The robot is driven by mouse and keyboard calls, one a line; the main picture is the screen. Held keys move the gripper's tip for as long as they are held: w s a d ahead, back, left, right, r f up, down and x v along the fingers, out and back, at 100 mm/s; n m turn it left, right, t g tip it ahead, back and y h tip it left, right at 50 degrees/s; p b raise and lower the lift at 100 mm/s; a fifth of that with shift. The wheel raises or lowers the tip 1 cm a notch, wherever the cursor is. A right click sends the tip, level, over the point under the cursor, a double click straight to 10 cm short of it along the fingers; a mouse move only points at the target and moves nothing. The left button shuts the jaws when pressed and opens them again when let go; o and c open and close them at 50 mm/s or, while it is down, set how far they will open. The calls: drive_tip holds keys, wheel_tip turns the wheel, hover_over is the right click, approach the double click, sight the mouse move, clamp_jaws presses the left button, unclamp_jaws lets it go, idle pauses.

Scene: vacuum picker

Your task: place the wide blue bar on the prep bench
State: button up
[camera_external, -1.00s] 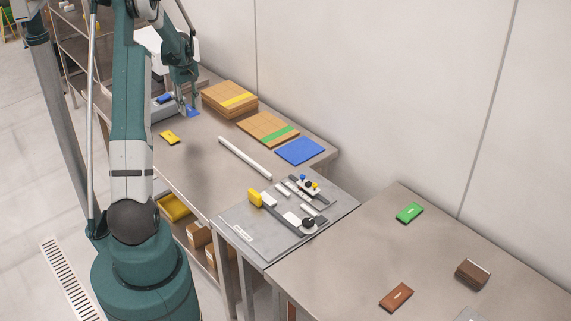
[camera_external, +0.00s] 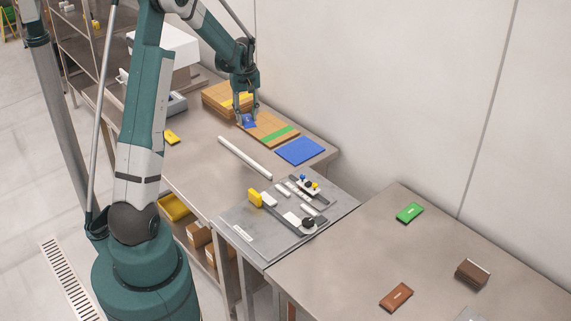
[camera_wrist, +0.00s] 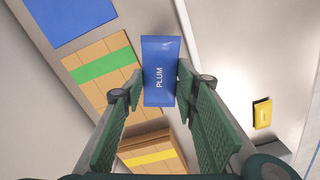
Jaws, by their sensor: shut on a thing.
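A blue bar marked PLUM (camera_wrist: 160,58) is held between the two green fingers of my gripper (camera_wrist: 158,80). In the outside view the blue bar (camera_external: 249,121) hangs under my gripper (camera_external: 248,112), over or in front of the wooden boards. I cannot tell its exact height above them. A bench (camera_external: 205,160) with boards and a blue mat stands under my gripper. A second bench (camera_external: 345,265) stands at the right front. No label shows which one is the prep bench.
A yellow-striped board stack (camera_external: 222,103), a green-striped board (camera_external: 258,129) and a blue mat (camera_external: 300,151) lie along the wall. A white rail (camera_external: 245,157), a grey fixture plate (camera_external: 250,225) and a yellow bar (camera_external: 171,136) are nearby. The right bench holds a green bar (camera_external: 410,212) and brown bars.

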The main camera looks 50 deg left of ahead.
drive_tip(key=d+r+m, duration=0.1)
drive_tip(key=d+m, duration=0.6)
drive_tip(key=d, duration=3.5)
drive_tip(key=s+d+m, duration=0.3)
drive_tip(key=s+d, duration=0.8)
drive_tip(key=d, duration=0.3)
drive_tip(key=s+d+m+b, duration=0.1)
drive_tip(key=s+d+m, duration=0.2)
drive_tip(key=s+d, duration=0.7)
drive_tip(key=d, duration=0.4)
drive_tip(key=shift+s+d+m, duration=0.25)
drive_tip(key=shift+s+m, duration=0.05)
drive_tip(key=shift+s, duration=0.05)
drive_tip(key=shift+f, duration=0.15)
drive_tip(key=b, duration=0.1)
hover_over(332, 267)
drive_tip(key=shift+f, duration=2.9)
drive_tip(key=shift+f+b, duration=0.5)
drive_tip(key=shift+f, duration=1.55)
